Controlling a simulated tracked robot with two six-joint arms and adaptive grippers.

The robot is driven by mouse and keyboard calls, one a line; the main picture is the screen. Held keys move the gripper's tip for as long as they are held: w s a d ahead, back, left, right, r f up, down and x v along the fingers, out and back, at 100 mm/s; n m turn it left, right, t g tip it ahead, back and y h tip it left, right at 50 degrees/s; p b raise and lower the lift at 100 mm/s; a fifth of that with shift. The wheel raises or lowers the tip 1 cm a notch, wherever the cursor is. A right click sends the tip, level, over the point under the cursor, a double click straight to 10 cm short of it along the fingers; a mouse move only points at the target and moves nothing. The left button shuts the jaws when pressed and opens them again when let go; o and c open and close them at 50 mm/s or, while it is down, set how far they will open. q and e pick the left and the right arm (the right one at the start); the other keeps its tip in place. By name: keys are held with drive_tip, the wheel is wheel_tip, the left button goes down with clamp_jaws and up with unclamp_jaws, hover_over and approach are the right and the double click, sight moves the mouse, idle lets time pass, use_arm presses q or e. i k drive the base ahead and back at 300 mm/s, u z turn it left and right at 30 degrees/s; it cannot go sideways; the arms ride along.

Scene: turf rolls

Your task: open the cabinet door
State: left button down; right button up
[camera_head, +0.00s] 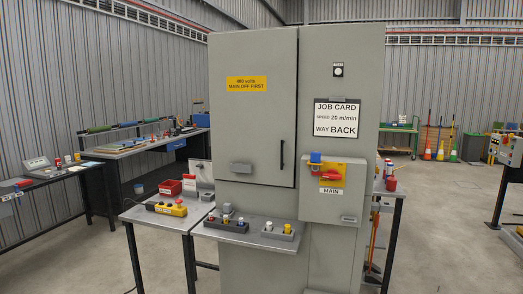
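The grey cabinet (340,220) stands upright in the middle of the head view. Its door (246,120) on the left half looks shut, with a dark vertical handle (281,154) near the right edge. A yellow label (246,83) on the door mentions volts and reads "MAIN OFF FIRST". To the right, a box labelled MAIN (334,207) carries a red switch handle (330,176) on a yellow plate, lying roughly sideways. A small blue item (316,157) sits at its upper left. Neither of my grippers is in view.
A job card (337,117) hangs on the cabinet's right panel. A narrow shelf (265,240) with small coloured items juts out below the door. Open floor (80,262) lies at the left.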

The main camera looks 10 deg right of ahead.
sight(253, 74)
drive_tip(key=u, duration=0.3)
drive_tip(key=i, duration=1.25)
drive_tip(key=z, duration=0.1)
